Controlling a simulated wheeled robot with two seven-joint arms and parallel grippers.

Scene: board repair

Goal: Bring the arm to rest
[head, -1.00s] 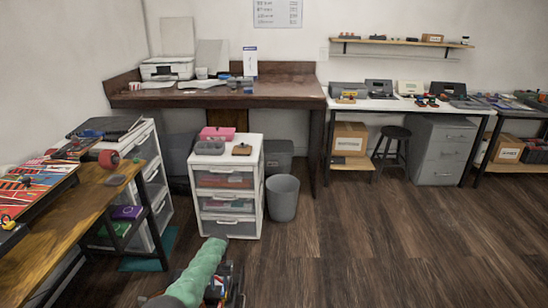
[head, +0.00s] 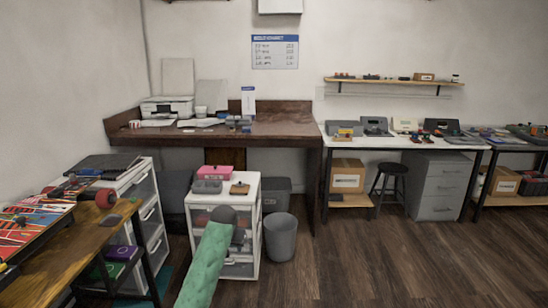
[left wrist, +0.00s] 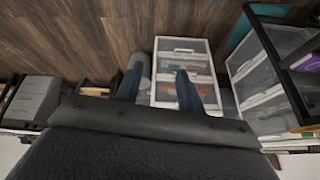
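My left arm, in a green sleeve, comes up from the bottom of the head view in front of the white drawer unit (head: 250,205). My left gripper (head: 238,238) is mostly hidden behind the arm's dark end there. In the left wrist view the two dark fingers of my left gripper (left wrist: 159,88) stand apart with nothing between them, so it is open and empty. The white drawer unit (left wrist: 182,60) shows beyond the fingers in that view, apart from them. My right gripper is in neither view.
A wooden bench (head: 75,240) with coloured items stands at the left, beside another drawer unit (head: 150,215). A grey bin (head: 280,238) stands right of the white unit. A brown desk (head: 285,125) and a white table (head: 390,142) line the wall. The floor at right is clear.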

